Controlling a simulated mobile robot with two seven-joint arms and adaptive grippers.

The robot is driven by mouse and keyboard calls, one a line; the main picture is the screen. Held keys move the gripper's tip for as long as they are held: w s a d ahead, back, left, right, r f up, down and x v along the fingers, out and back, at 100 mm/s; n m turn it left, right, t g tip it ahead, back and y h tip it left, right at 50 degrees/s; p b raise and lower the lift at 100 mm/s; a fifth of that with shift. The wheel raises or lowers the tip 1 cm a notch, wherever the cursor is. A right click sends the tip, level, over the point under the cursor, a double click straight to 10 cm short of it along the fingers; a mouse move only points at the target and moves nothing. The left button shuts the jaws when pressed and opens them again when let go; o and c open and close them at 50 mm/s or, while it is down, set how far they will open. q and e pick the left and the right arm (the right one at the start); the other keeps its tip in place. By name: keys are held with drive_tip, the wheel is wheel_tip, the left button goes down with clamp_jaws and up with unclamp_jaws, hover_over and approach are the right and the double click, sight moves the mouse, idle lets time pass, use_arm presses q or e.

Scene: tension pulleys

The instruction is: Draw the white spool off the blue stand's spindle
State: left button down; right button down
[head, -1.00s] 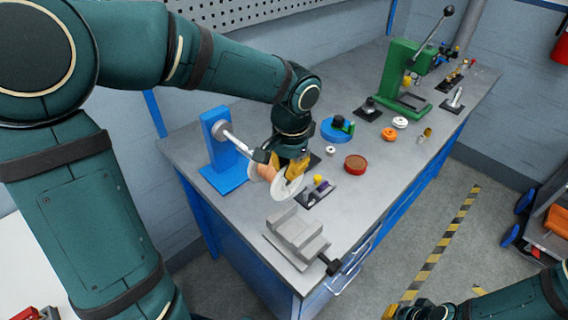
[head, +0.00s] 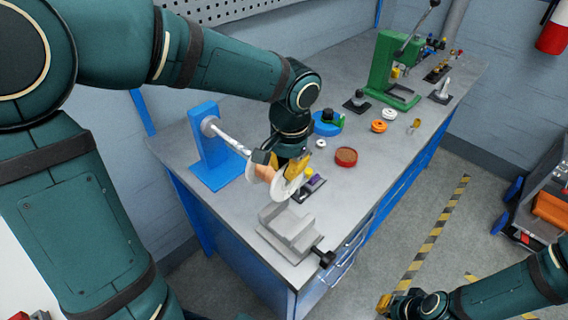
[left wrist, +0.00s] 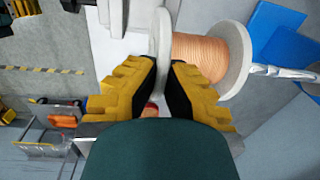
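The white spool (head: 292,184) has white flanges and copper-coloured winding; it also shows in the left wrist view (left wrist: 236,60). My left gripper (head: 294,166) is shut on the rim of its outer flange, the flange lying between the yellow-backed fingers (left wrist: 163,66). The blue stand (head: 210,150) is upright at the table's left. Its metal spindle (head: 230,142) points toward the spool and reaches its inner flange (left wrist: 285,73). How much spindle is inside the spool is hidden. My right gripper (head: 385,304) is low at the right, away from the table; its fingers are too small to read.
A grey vise (head: 290,232) stands just below the spool at the table's front. A red-brown round dish (head: 346,156), a blue round part (head: 327,124) and an orange ring (head: 379,126) lie to the right. A green press (head: 385,70) is at the back.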

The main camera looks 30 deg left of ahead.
use_arm(q)
drive_tip(key=shift+s+d, duration=0.2)
drive_tip(key=shift+d, duration=0.4)
drive_tip(key=shift+s+d, duration=0.15)
drive_tip(key=shift+d, duration=0.4)
drive_tip(key=shift+s+d+b, duration=0.25)
drive_tip(key=shift+s+d, duration=0.05)
drive_tip(key=shift+d, duration=0.65)
drive_tip(key=shift+s+d+b, duration=0.25)
drive_tip(key=shift+d, duration=0.7)
